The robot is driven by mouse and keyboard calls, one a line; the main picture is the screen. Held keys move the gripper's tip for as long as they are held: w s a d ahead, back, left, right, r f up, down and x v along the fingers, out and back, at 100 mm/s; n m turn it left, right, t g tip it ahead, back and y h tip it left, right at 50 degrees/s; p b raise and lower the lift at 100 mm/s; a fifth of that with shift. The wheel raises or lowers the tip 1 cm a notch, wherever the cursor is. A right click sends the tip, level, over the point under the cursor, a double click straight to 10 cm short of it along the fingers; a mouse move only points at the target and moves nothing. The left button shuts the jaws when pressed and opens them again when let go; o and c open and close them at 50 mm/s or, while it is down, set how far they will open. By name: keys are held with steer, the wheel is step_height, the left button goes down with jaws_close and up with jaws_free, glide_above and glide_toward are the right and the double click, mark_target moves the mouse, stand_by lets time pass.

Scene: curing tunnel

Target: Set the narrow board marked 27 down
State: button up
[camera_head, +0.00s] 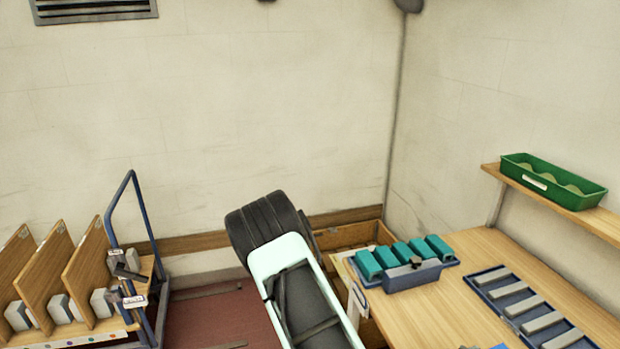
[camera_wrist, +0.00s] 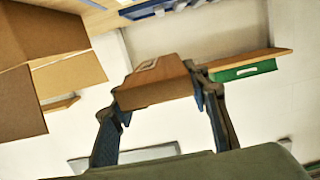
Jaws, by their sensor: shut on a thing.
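My gripper (camera_wrist: 157,88) shows in the wrist view, its two dark fingers shut on a narrow brown wooden board (camera_wrist: 152,94) from both sides. A pale marking shows on the board's upper face, too small and slanted to read. The board is held up in the air, and I see no surface touching it. In the head view my arm fills the lower middle, and the gripper and board do not show there.
A wooden table (camera_head: 460,262) at right bears teal blocks (camera_head: 405,254) on a blue holder and a blue tray (camera_head: 484,280) of grey bars. A green bin (camera_head: 540,187) sits on a shelf. A rack with upright wooden panels (camera_head: 88,268) stands left.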

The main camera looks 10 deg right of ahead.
steer(key=w+a+r+n+t+y, duration=0.15)
steer(key=w+a+n+t, duration=0.3)
steer(key=w, duration=0.65)
steer(key=w+a+r+n+t+y, duration=0.1)
steer(key=w+a+n+t+y, duration=0.4)
steer(key=w, duration=0.6)
steer(key=w+a+r+n+t+y, duration=0.2)
steer(key=w+a+r+y, duration=0.3)
steer(key=a+r, duration=0.3)
steer(key=w+a+r+n+t+y, duration=0.3)
steer(key=a+r, duration=0.5)
steer(key=a, duration=0.3)
steer(key=w+n+y, duration=0.1)
steer(key=w+n, duration=0.1)
steer(key=w, duration=0.1)
steer(key=shift+w+y, duration=0.2)
steer(key=shift+y, duration=0.15)
